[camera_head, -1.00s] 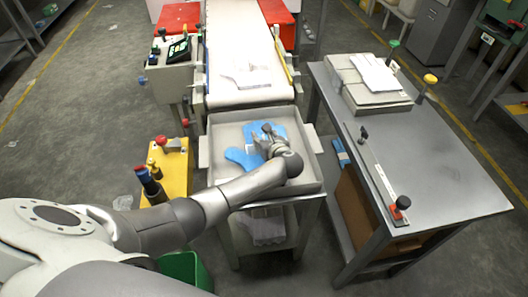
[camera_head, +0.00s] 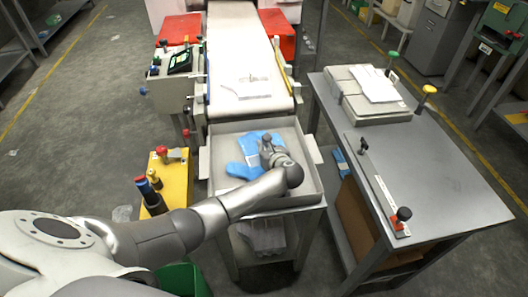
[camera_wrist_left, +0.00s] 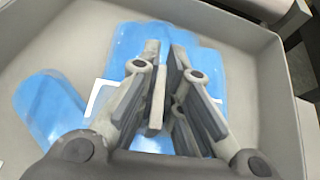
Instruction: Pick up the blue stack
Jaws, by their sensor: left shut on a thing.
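The blue stack (camera_head: 243,168) is a flat, glove-shaped pile in the grey tray (camera_head: 222,133) at the end of the conveyor. In the left wrist view the blue stack (camera_wrist_left: 55,108) shows lobes on both sides of the fingers, with a white band across it. My left gripper (camera_head: 267,147) is over the stack, with its arm coming in from the left. In the wrist view the left gripper (camera_wrist_left: 166,60) has its fingers close together, shut on the stack. The exact grip is partly hidden by the fingers. My right gripper is not in view.
The conveyor (camera_head: 240,50) runs away behind the tray. A grey table (camera_head: 440,180) with a press-like box (camera_head: 375,108) stands at the right. A yellow stand (camera_head: 178,178) with red and blue knobs stands left of the tray. The tray's walls rise around the stack.

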